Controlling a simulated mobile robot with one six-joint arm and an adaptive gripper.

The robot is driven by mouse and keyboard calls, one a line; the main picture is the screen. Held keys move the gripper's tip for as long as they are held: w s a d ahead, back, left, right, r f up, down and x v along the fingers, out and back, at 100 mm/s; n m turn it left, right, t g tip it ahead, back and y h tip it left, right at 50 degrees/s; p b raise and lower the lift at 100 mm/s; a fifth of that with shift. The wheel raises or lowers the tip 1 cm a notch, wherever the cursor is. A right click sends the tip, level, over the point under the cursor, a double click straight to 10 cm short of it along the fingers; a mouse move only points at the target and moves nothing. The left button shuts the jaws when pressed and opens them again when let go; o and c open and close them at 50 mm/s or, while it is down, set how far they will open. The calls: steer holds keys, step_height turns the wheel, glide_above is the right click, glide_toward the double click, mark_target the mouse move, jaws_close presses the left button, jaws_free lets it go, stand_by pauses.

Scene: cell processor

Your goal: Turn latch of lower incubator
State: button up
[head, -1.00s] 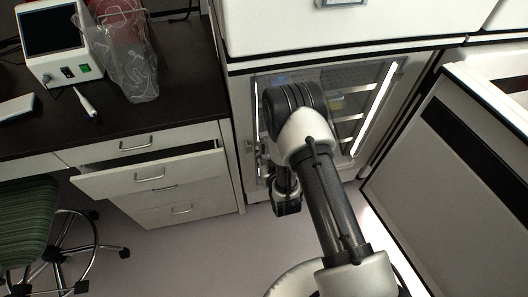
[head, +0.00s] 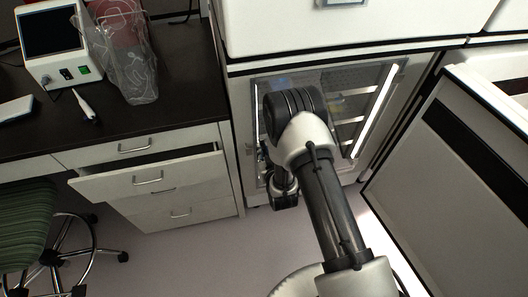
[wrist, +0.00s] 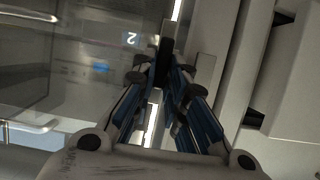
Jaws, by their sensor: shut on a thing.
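The lower incubator (head: 345,80) has a clear door in a white cabinet front, with shelves showing through it. My arm reaches down in front of the door and covers much of it in the head view. In the wrist view, my gripper (wrist: 163,85) has its blue-padded fingers closed on a dark latch (wrist: 166,45) at the door's edge. The clear door (wrist: 80,85) is left of the fingers in that view. The latch is largely hidden by my arm in the head view, and its exact angle is hard to tell.
A drawer (head: 150,176) stands partly open to the left of the incubator. A white panel-sided unit (head: 450,165) stands close on the right. A green chair (head: 30,220) is at the lower left. The floor (head: 200,250) in front of the drawers is clear.

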jaws_close()
steer(key=shift+d, duration=0.1)
steer(key=shift+w+d+f+m+t+y, duration=0.15)
steer(key=shift+d+f+m+y, duration=0.2)
steer(key=shift+m+y, duration=1.4)
steer(key=shift+d+f+m+t+y, duration=0.3)
steer(key=shift+m+y, duration=0.5)
steer(key=shift+m, duration=1.9)
steer(key=shift+w+d+f+m+t+y, duration=0.15)
steer(key=shift+f+m+y, duration=0.25)
steer(key=shift+m+y, duration=1.35)
steer(key=shift+m+h, duration=0.5)
steer(key=shift+m, duration=0.1)
steer(key=o, duration=0.7)
jaws_free()
steer(key=shift+c, duration=0.2)
